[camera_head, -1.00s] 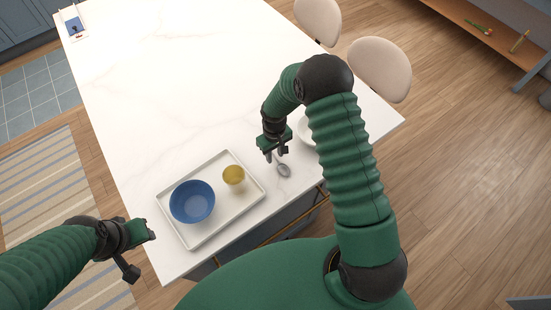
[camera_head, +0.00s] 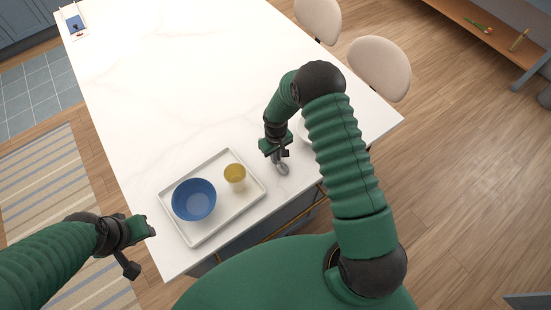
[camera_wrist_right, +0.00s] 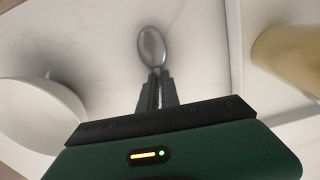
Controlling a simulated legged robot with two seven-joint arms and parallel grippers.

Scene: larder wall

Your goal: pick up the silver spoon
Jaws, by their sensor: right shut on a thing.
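The silver spoon (camera_head: 282,168) is at the right gripper, just right of the tray, near the table's front edge. In the right wrist view its oval bowl (camera_wrist_right: 151,46) sticks out beyond the fingertips. My right gripper (camera_head: 276,153) is shut on the spoon; its fingers (camera_wrist_right: 156,92) hide the handle. I cannot tell whether the spoon touches the table. My left gripper (camera_head: 138,247) is off the table's left edge, away from the spoon, with its fingers apart and nothing between them.
A white tray (camera_head: 193,240) holds a blue bowl (camera_head: 194,200) and a yellow cup (camera_head: 235,175). A white bowl (camera_wrist_right: 40,112) stands on the other side of the spoon, partly hidden by my right arm in the head view.

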